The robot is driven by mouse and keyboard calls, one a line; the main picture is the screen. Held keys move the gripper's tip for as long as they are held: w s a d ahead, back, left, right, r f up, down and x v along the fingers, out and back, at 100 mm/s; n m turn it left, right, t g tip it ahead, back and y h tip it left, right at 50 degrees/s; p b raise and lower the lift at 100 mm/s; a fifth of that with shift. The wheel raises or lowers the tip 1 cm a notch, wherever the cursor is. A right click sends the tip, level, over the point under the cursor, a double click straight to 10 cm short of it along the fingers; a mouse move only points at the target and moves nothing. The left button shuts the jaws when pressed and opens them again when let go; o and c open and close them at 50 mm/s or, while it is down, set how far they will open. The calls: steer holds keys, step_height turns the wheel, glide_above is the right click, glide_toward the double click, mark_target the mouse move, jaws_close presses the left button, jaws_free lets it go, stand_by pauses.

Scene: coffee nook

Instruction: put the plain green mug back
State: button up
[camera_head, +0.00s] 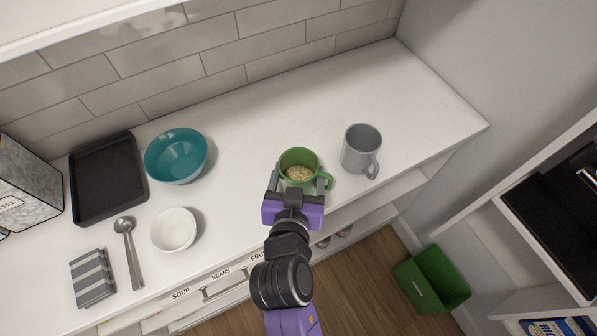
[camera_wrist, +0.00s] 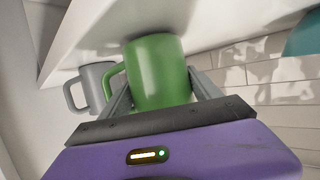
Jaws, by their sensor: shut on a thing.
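The plain green mug (camera_head: 300,157) is at the front part of the white counter, with its handle to the right in the head view. It holds something pale and grainy. My gripper (camera_head: 297,184) is shut on the mug, with a finger on each side of its body. In the wrist view the green mug (camera_wrist: 158,72) fills the space between the gripper fingers (camera_wrist: 163,95), its handle to the left. I cannot tell whether the mug's base touches the counter.
A grey mug (camera_head: 361,149) stands just right of the green mug. A teal bowl (camera_head: 176,156), a white bowl (camera_head: 174,230), a black tray (camera_head: 107,178), a spoon (camera_head: 130,252) and a striped cloth (camera_head: 92,278) are to the left. The counter (camera_head: 255,120) behind the green mug is clear.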

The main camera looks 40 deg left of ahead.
steer(key=shift+f, duration=0.2)
steer(key=o, duration=2)
steer(key=shift+o, duration=0.5)
steer(key=shift+f, duration=0.1)
steer(key=shift+b+v, duration=0.9)
steer(key=shift+v, duration=3.05)
